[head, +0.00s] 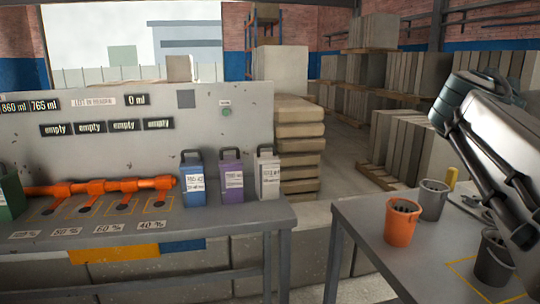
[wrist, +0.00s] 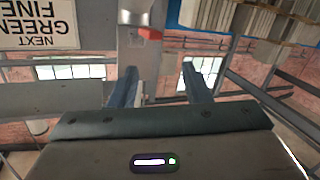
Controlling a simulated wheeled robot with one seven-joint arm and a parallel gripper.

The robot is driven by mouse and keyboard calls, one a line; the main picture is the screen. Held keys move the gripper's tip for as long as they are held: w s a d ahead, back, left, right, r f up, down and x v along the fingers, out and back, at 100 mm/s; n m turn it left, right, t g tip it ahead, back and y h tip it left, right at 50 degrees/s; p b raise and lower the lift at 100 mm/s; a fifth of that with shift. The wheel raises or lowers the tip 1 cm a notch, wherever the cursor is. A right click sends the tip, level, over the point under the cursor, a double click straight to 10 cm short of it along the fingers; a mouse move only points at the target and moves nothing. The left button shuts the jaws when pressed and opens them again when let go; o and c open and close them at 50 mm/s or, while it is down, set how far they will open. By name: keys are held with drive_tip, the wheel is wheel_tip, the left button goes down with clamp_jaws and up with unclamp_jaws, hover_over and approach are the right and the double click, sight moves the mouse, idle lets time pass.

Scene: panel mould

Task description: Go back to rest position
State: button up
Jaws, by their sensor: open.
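My gripper (wrist: 157,78) shows in the wrist view with its two fingers apart and nothing held between them. The wrist view is upside down and looks across the hall towards brick walls and windows, so the gripper is raised clear of the tables. In the head view my arm is at the right, above the right table (head: 350,235); the gripper itself is out of that picture.
A grey bench (head: 225,217) on the left carries a blue container (head: 192,178), a purple container (head: 231,182), a pale container (head: 268,178) and an orange pipe (head: 100,186). An orange bucket (head: 399,230) and grey buckets (head: 432,203) stand on the right table. Stacked sacks (head: 298,140) and slabs are behind.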

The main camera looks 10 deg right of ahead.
drive_tip(key=w+a+f+n+y+p, duration=0.2)
drive_tip(key=a+f+n+y+p, duration=0.15)
drive_tip(key=a+f, duration=0.35)
drive_tip(key=w+a+f+n+y+p, duration=0.3)
drive_tip(key=a+f+y, duration=0.2)
drive_tip(key=a+f, duration=0.25)
drive_tip(key=s+a+f+n+g+y+p, duration=0.1)
drive_tip(key=s+a+f+n+y+p, duration=0.1)
drive_tip(key=a, duration=0.7)
drive_tip(key=s+a+f+n+g+y+p, duration=0.2)
drive_tip(key=s+a+f+y+p, duration=0.2)
drive_tip(key=a+f, duration=0.5)
drive_tip(key=shift+s+a+f+n+y, duration=0.35)
drive_tip(key=shift+s+y, duration=0.4)
drive_tip(key=shift+s, duration=0.35)
